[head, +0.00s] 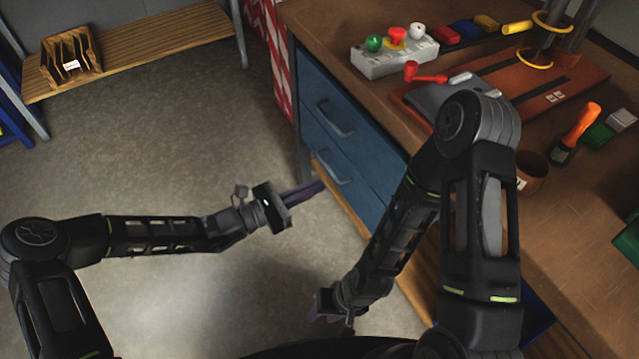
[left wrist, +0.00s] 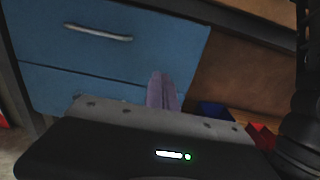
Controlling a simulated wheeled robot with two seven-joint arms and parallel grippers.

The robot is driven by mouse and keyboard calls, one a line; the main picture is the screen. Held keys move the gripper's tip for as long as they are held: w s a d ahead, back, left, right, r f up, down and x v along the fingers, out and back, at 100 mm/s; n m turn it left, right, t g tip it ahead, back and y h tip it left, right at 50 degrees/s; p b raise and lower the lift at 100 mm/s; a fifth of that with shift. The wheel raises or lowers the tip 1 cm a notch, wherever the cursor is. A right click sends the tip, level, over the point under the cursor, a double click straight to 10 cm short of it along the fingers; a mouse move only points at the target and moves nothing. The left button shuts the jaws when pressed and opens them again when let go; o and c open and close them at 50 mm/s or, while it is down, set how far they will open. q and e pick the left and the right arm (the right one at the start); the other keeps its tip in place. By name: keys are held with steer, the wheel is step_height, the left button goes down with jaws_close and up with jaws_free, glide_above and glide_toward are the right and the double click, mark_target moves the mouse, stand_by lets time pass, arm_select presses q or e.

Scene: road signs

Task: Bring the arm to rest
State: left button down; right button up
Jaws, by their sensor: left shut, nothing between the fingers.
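My left gripper (head: 318,187) is out over the floor, its purple fingers pointing at the blue drawers of the workbench. The left wrist view shows its fingers (left wrist: 161,90) shut together with nothing between them, in front of the drawer fronts. Whether the fingertips touch the bench cannot be told. My right gripper (head: 328,318) hangs low beside the bench, pointing down over the floor. Its fingers are small and partly hidden, so its opening cannot be told.
The workbench (head: 560,260) has blue drawers (head: 345,135) and carries a grey block with colored knobs (head: 395,58), a brown board (head: 575,72) and an orange-handled tool (head: 580,128). A wooden shelf (head: 150,45) with a slotted rack (head: 70,60) stands back left. Floor between is clear.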

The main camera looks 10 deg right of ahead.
stand_by(0.4)
arm_select(q)
steer(key=s+a+f+m+g+y+p, duration=0.1)
steer(key=s+a+f+m+g+y, duration=0.2)
steer(key=s+f+m+g+y, duration=0.8)
steer(key=s+a+f+m+t+p, duration=0.3)
steer(key=s+a+f+t, duration=0.2)
steer(key=s+a+f, duration=0.35)
steer(key=s+a+r+m+t+y+p, duration=0.1)
steer(key=s+a+r+m+y+p, duration=0.1)
steer(key=s+a+r+m, duration=0.2)
step_height(320, 180, up, 3)
steer(key=shift+a+f+m+p, duration=0.2)
steer(key=shift+a+m+p, duration=0.1)
steer(key=shift+a+m, duration=0.5)
steer(key=shift+d, duration=0.2)
